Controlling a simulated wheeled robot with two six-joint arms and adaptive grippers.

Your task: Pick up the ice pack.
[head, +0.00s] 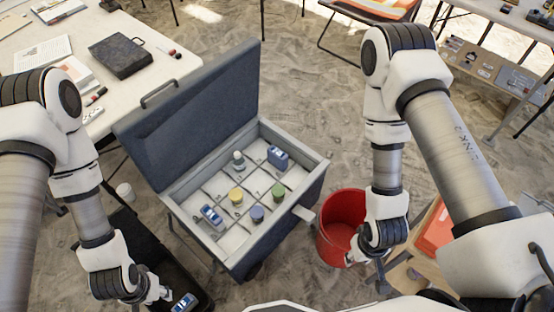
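A small blue and white pack (184,302), which looks like an ice pack, lies at the bottom edge over a black tray (135,228). My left gripper (163,294) is right beside its left end. I cannot tell whether the fingers touch or grip it. A similar blue and white pack (212,216) lies in the open grey case (187,255), in its front-left part. My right gripper (378,273) hangs over the near right side of the red bucket (338,232), away from both packs. Its fingers are too small and dark to read.
A white table (150,75) is at the upper left. A wooden stand is at the lower right.

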